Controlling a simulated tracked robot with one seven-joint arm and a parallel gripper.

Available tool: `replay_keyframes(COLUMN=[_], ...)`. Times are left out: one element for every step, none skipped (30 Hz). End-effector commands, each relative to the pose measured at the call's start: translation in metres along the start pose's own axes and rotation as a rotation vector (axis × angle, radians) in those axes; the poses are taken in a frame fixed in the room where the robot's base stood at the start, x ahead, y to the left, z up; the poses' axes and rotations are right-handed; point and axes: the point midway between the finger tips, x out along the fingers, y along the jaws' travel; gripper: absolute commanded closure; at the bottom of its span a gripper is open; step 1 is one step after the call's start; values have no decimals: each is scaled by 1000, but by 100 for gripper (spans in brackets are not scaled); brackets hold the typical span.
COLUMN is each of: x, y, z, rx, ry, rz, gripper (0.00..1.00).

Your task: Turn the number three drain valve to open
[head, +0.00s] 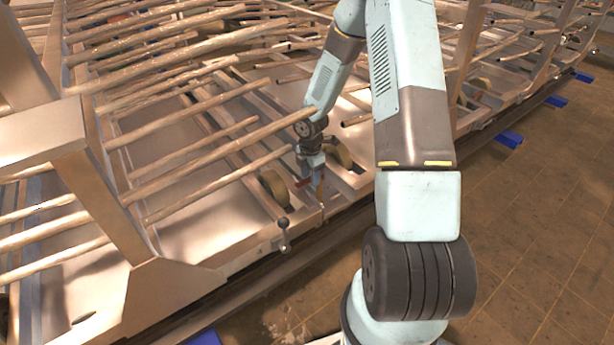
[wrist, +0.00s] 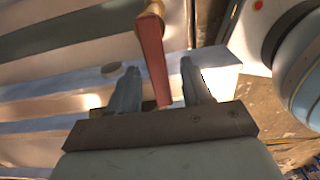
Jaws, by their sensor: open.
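A red valve lever (wrist: 152,60) hangs from a brass-coloured body (wrist: 152,8) at the top of the wrist view. Its lower end lies between the two fingers of my gripper (wrist: 160,88), with a visible gap on each side. My gripper is open and holds nothing. In the head view my gripper (head: 313,183) points down at the near edge of the metal frame, and a small red part (head: 304,182) shows beside it. The fingers partly hide the valve there. I see no number on the valve, and cannot tell the lever's open or closed position.
A metal frame (head: 190,225) with many long rods (head: 170,170) fills the left and back. A ball-ended lever (head: 283,224) stands on the near edge, left of my gripper. Blue blocks (head: 508,138) lie along the frame's foot. The tiled floor (head: 540,220) at right is clear.

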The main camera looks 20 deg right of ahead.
Motion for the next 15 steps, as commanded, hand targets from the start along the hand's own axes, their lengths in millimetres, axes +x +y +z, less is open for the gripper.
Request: replay_keyframes(x=[0, 0, 0, 0, 0, 0, 0, 0, 0, 0, 0, 0, 0, 0, 0], y=[0, 0, 0, 0, 0, 0, 0, 0, 0, 0, 0, 0, 0, 0, 0], z=[0, 0, 0, 0, 0, 0, 0, 0, 0, 0, 0, 0, 0, 0, 0], rx=[0, 0, 0, 0, 0, 0, 0, 0, 0, 0, 0, 0, 0, 0, 0], ry=[0, 0, 0, 0, 0, 0, 0, 0, 0, 0, 0, 0, 0, 0, 0], rz=[0, 0, 0, 0, 0, 0, 0, 0, 0, 0, 0, 0, 0, 0, -1], gripper=[51, 51, 52, 55, 58, 62, 64, 67, 71, 74, 77, 81, 84, 86, 90])
